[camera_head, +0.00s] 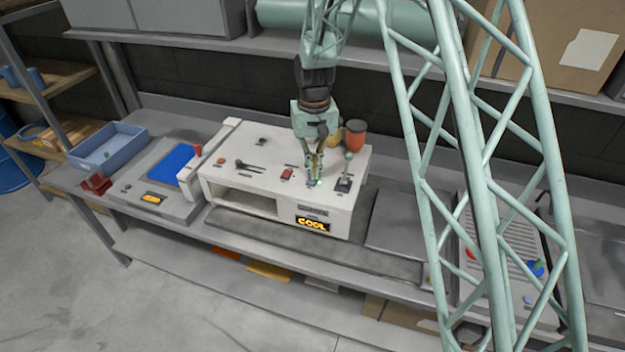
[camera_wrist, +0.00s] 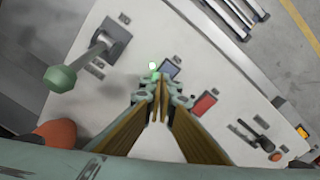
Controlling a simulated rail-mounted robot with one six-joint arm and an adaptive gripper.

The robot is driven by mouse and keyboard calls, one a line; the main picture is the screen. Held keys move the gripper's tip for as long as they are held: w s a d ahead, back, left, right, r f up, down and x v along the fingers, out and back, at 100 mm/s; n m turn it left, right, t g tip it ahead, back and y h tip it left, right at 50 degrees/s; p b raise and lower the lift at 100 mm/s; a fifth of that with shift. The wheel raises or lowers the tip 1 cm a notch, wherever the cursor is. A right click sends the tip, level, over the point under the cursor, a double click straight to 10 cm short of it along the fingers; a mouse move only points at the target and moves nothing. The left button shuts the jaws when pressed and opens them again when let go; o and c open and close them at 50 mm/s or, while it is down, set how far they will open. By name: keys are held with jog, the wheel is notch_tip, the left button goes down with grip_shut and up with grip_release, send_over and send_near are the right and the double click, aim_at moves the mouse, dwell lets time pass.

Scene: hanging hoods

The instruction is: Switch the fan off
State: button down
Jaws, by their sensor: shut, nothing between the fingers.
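A white control box (camera_head: 235,185) stands on the grey bench, with a lit yellow "COOL" display (camera_head: 312,224) on its front. On its top are a blue-grey switch (camera_wrist: 170,69), a small lit green lamp (camera_wrist: 153,66) and a red switch (camera_wrist: 204,104). A lever with a green knob (camera_wrist: 62,78) rises from a dark base beside them. No readable label shows which control is the fan's. My gripper (camera_head: 313,176) points down, shut and empty, with its tips right by the blue-grey switch and green lamp. I cannot tell whether they touch. The tips partly hide that spot in the head view.
Orange (camera_head: 355,134) and yellow rounded parts stand behind my gripper. Black levers (camera_head: 248,167) lie on the box's left half. A blue tray (camera_head: 108,147) and a grey panel with a blue pad (camera_head: 172,163) are at left. A bare grey plate (camera_head: 395,225) lies at right.

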dwell(0.4)
jog(key=shift+r+p, duration=1.25)
jog(key=shift+r, duration=2.2)
jog(key=shift+r, duration=0.1)
jog(key=shift+s+d+r, duration=0.1)
jog(key=shift+d+r, duration=0.05)
jog(key=s+d+r+t+b, duration=0.1)
jog(key=s+d+r+b, duration=0.35)
jog(key=s+r, duration=0.55)
jog(key=s+d+r+t+b, duration=0.1)
jog(key=s+d+r+b, duration=0.35)
jog(key=s+r, duration=0.6)
jog(key=s+d+f+b, duration=0.1)
jog(key=s+b, duration=0.1)
jog(key=s, duration=0.7)
jog(key=s+d+f+m+t+b, duration=0.1)
jog(key=s+d+f+b, duration=0.1)
jog(key=s, duration=0.8)
jog(key=s+d+f+t+b, duration=0.1)
jog(key=s+d+b, duration=0.1)
jog(key=s, duration=0.7)
jog(key=shift+s+d+f, duration=0.25)
jog(key=shift+s, duration=0.15)
